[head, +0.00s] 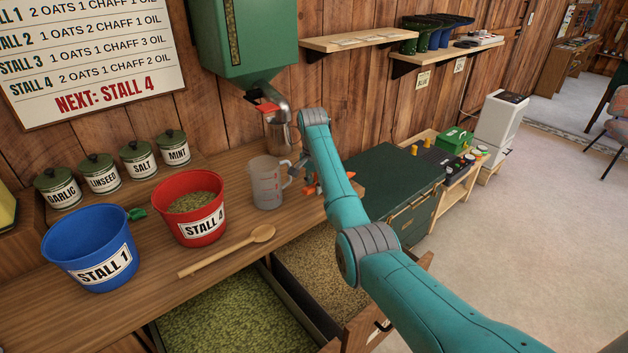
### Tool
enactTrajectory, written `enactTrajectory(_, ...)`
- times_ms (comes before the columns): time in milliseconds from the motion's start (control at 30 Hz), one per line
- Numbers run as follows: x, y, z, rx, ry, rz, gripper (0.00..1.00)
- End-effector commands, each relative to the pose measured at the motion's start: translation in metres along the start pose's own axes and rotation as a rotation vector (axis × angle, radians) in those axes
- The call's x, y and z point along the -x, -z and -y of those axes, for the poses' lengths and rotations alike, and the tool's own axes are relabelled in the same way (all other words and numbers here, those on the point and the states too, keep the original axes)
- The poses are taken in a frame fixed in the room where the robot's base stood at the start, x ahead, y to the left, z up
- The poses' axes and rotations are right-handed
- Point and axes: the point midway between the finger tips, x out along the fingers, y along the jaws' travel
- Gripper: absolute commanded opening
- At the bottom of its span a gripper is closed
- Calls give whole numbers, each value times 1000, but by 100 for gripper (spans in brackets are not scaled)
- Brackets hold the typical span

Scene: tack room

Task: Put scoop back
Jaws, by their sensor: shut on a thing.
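My gripper (312,184) is small in the head view, beyond my arm's wrist and close to the right of the clear measuring jug (267,184). Orange parts show at its end. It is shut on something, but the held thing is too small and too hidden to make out. A metal cup-shaped piece (281,134) shows under the spout of the green dispenser (243,40), left of my wrist. I cannot tell whether it is the scoop or part of the dispenser. A wooden spoon (228,251) lies on the counter (140,290).
A red STALL 4 bucket (196,231) holds feed; a blue STALL 1 bucket (95,248) stands left of it. Several lidded jars (103,176) line the wall. Open bins of green feed (235,318) and tan feed (315,275) lie below the counter. Floor at right is clear.

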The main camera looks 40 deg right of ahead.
Motion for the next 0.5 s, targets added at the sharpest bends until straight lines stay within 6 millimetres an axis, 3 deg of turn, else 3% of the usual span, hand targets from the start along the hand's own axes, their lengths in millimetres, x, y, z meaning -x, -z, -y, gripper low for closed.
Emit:
enactTrajectory(467, -7, 0, -1, 1, 0, 0, 0)
enactTrajectory(500, -7, 0, -1, 1, 0, 0, 25)
